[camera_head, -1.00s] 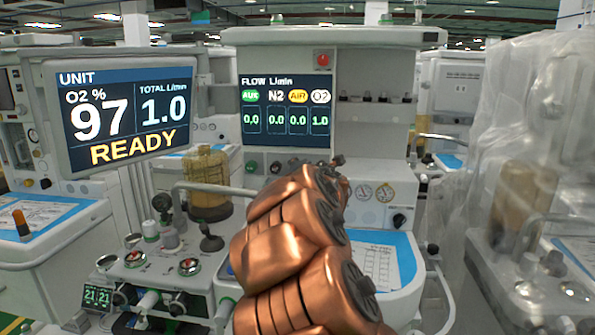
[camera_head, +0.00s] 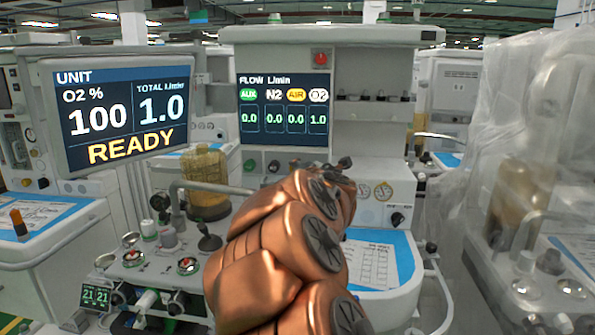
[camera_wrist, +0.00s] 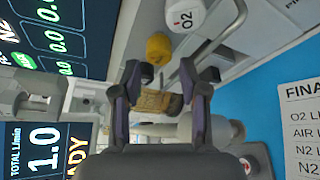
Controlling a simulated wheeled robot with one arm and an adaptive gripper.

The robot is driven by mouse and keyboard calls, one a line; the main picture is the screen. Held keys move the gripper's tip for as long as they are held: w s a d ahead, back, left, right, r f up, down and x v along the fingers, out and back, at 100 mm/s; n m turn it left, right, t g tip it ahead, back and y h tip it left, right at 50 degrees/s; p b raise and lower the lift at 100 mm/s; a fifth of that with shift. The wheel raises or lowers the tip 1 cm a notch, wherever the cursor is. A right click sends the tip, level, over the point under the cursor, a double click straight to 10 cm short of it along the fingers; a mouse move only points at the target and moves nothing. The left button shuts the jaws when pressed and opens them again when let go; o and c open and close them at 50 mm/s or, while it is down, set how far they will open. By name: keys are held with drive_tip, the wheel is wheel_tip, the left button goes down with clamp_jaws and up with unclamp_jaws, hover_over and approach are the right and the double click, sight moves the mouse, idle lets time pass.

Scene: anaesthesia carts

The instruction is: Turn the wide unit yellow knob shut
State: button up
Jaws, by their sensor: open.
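The yellow knob (camera_wrist: 158,47) shows in the wrist view just beyond my fingertips, nearer the left finger. My gripper (camera_wrist: 170,74) is open with nothing between its tips, apart from the knob as far as I can tell. A white O2 knob (camera_wrist: 185,14) sits beside the yellow one, and a dark knob (camera_wrist: 147,72) shows partly behind the left finger. In the head view my arm hides the yellow knob. The flow screen (camera_head: 284,110) there reads AIR 0.0 and O2 1.0. The unit screen (camera_head: 122,115) reads O2 100%, total 1.0, READY.
A curved metal rail (camera_wrist: 205,85) runs close to the right finger. A blue worktop with a printed sheet (camera_head: 373,265) lies below the panel. A brown canister (camera_head: 207,182) stands left of my arm. A plastic-covered cart (camera_head: 530,170) stands at the right.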

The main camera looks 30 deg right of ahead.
drive_tip(key=v, duration=0.6)
drive_tip(key=shift+s, duration=0.3)
drive_tip(key=shift+a, duration=0.1)
